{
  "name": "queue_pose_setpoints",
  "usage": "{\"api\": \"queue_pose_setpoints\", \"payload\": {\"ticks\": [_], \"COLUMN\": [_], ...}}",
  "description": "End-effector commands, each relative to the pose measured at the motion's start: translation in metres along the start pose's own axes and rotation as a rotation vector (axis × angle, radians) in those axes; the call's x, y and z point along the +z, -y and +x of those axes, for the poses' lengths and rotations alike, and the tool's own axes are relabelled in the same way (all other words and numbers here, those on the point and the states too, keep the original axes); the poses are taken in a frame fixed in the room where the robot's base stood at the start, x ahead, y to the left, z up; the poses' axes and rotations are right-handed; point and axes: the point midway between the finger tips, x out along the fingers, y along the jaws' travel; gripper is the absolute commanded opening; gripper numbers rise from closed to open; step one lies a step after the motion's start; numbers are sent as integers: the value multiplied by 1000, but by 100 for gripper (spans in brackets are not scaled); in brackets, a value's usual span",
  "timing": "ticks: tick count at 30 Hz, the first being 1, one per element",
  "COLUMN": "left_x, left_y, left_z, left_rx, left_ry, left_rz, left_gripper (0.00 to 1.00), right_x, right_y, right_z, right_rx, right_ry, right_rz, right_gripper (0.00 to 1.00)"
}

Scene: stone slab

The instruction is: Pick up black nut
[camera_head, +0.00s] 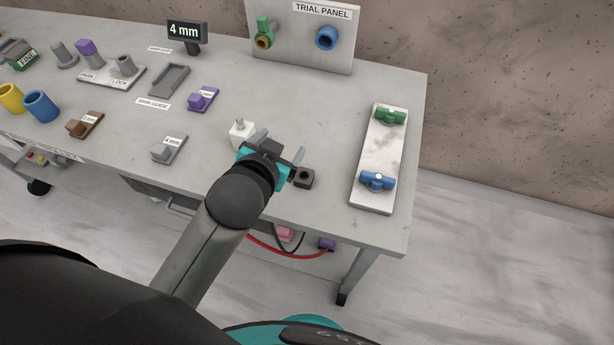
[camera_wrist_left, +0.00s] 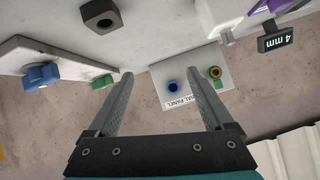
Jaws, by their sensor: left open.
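The black nut (camera_head: 303,178) is a small dark square block with a round hole, lying on the grey table (camera_head: 330,120) near its front edge. In the left wrist view the black nut (camera_wrist_left: 101,15) shows at the top, left of centre and outside the jaws. My left gripper (camera_head: 279,148) is open, its two grey fingers apart, just left of and close to the nut in the head view. In the left wrist view nothing is between the fingers (camera_wrist_left: 162,78). My right gripper is not in view.
A white block (camera_head: 240,134) with a pin stands just left of the gripper. A pale board (camera_head: 379,155) with green and blue valves lies to the right. The trial panel (camera_head: 300,40) stands at the back. Open table lies between the panel and the nut.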

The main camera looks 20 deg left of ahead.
Motion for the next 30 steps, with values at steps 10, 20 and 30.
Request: {"api": "queue_pose_setpoints", "payload": {"ticks": [10, 20, 30], "left_x": [-214, -275, -185], "left_y": [-31, -136, -211], "left_z": [-45, -147, -164], "left_rx": [2, 282, 780], "left_ry": [-856, -1497, -1675], "left_rz": [261, 740, 1504], "left_gripper": [85, 85, 85], "right_x": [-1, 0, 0], "right_y": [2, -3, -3], "right_z": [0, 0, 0], "right_rx": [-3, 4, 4], "right_ry": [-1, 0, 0], "right_rz": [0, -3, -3], "right_gripper": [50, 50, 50]}}
